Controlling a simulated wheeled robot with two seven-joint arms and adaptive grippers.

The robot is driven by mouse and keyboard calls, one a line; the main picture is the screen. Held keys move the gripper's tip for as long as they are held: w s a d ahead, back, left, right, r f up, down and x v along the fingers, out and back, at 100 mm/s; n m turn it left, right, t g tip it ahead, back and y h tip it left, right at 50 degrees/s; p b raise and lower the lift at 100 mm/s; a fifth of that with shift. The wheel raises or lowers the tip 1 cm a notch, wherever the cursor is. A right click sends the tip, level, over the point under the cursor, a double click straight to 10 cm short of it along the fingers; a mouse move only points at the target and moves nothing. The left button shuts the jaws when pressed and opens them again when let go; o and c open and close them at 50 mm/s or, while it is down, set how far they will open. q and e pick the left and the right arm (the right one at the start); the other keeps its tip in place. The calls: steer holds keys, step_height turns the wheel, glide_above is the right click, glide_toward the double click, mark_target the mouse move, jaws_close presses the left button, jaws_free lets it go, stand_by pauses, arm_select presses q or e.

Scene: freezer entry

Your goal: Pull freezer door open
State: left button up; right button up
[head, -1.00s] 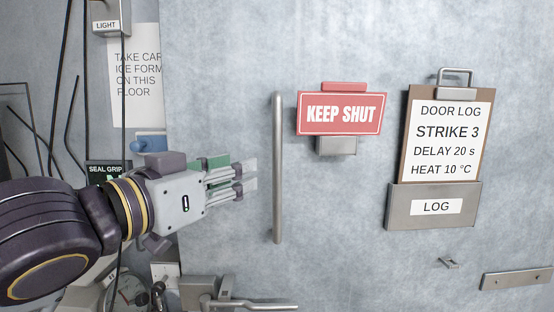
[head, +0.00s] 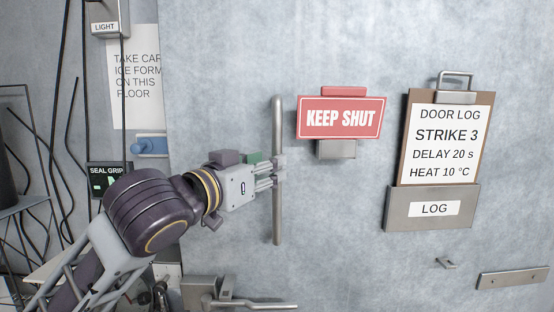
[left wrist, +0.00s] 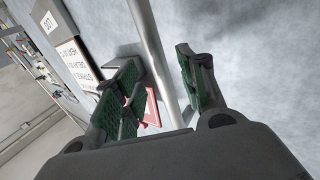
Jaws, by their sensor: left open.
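The freezer door (head: 350,230) is a large grey panel that fills most of the head view. Its vertical bar handle (head: 277,215) is metal and stands left of the red sign. My left gripper (head: 277,171) is at the middle of the bar, with its fingers open. In the left wrist view the bar handle (left wrist: 152,48) passes between the two green-padded fingers of the left gripper (left wrist: 163,85), with a gap beside the right finger. I cannot tell whether the left finger touches the bar. My right gripper is not in view.
A red KEEP SHUT sign (head: 340,117) hangs right of the handle. A door log clipboard (head: 446,140) sits in a metal LOG holder (head: 400,208). A lever latch (head: 250,304) is low on the door. A blue knob (head: 150,146) and hanging cables are at the left.

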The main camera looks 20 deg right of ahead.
arm_select(q)
steer(key=shift+p+x, duration=0.45)
steer(key=shift+x, duration=1.8)
jaws_close()
